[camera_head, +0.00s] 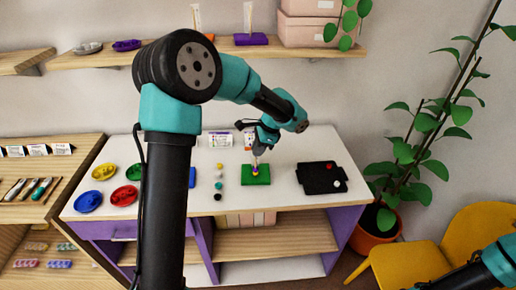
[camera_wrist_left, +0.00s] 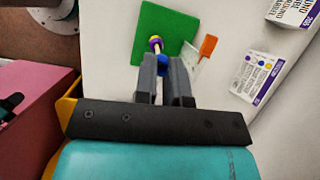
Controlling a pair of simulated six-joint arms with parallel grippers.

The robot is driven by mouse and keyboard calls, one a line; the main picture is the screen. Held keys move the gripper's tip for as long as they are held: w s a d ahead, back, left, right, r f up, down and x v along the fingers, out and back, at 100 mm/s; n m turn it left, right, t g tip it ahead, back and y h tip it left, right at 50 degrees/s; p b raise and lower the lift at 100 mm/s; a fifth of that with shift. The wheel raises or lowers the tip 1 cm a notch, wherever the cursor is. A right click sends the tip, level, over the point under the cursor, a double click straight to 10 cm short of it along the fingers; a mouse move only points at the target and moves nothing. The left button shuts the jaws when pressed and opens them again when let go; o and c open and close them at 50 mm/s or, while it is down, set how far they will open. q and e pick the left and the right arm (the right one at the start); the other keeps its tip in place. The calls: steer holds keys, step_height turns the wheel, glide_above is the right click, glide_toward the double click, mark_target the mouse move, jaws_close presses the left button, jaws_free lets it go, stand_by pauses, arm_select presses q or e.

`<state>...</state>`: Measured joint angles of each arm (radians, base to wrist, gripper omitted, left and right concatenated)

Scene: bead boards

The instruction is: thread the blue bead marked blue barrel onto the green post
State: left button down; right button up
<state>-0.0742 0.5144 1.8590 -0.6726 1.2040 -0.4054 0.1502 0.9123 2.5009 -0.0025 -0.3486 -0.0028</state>
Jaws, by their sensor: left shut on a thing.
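My left gripper (camera_head: 258,153) is above the green board (camera_head: 262,180) in the head view. In the left wrist view its two fingers (camera_wrist_left: 165,66) are shut on the blue bead (camera_wrist_left: 162,59). The green board (camera_wrist_left: 155,20) lies just beyond the fingertips there. A pale post stands on the board, with yellow and purple beads (camera_wrist_left: 155,42) around it. The blue bead appears close to the post's end; I cannot tell whether it is around the post or only beside it. My right gripper is out of view; only part of that arm shows at lower right.
Loose beads (camera_head: 218,183) stand in a row left of the green board. Red, blue, yellow and green dishes (camera_head: 124,196) are at the table's left. A black tray (camera_head: 318,181) is at right. Cards (camera_wrist_left: 259,78) and an orange piece (camera_wrist_left: 208,45) are near the board.

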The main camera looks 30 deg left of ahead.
arm_select(q)
steer(key=shift+f, duration=1.7)
stand_by(0.7)
steer(key=c, duration=1.1)
jaws_free()
steer(key=v, duration=1.7)
steer(key=shift+r, duration=0.2)
steer(key=shift+w, duration=0.1)
